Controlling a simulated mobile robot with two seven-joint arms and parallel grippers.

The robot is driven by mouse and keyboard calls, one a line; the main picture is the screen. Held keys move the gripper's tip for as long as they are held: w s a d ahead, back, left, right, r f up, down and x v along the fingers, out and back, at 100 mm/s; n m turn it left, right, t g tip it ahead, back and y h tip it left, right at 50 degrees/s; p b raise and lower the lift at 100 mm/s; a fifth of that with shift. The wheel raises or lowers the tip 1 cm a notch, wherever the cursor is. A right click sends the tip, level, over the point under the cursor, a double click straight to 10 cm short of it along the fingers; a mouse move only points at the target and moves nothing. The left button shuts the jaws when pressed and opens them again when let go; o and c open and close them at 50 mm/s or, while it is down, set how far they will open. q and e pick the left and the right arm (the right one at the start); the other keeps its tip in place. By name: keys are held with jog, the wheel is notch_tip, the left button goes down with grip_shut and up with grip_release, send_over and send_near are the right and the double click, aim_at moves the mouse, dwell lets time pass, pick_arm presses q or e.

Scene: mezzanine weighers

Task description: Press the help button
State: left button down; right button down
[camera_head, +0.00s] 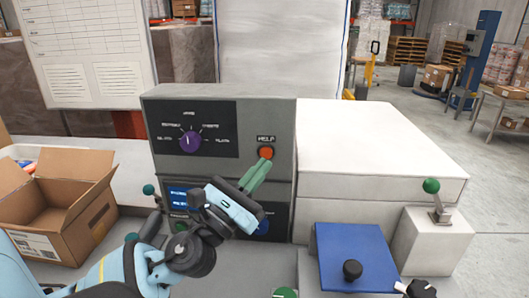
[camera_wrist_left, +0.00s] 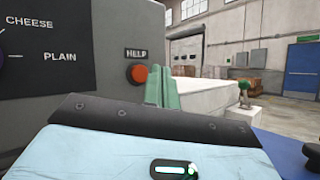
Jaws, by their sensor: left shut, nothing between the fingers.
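The help button (camera_head: 266,152) is a round red-orange button under a "HELP" label on the front of a grey control box (camera_head: 220,108). It also shows in the left wrist view (camera_wrist_left: 138,73), left of my green fingertips. My left gripper (camera_head: 262,166) is shut and empty, its green fingers pointing up at the button. In the head view the fingertips overlap the button's lower edge; I cannot tell whether they touch it. My right gripper is not in view.
A purple selector knob (camera_head: 190,141) is on the same panel. An open cardboard box (camera_head: 62,205) stands at left. At right are a white-topped block (camera_head: 375,140), a blue plate (camera_head: 352,250) with a black knob, and a green ball-topped lever (camera_head: 431,186).

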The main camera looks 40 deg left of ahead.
pick_arm(q)
jog(key=shift+s+d+p, duration=0.2)
jog(key=shift+s+d, duration=0.3)
jog(key=shift+s, duration=0.3)
jog(key=shift+s+d+p, duration=0.15)
jog(key=shift+s+d, duration=0.3)
jog(key=shift+s, duration=0.35)
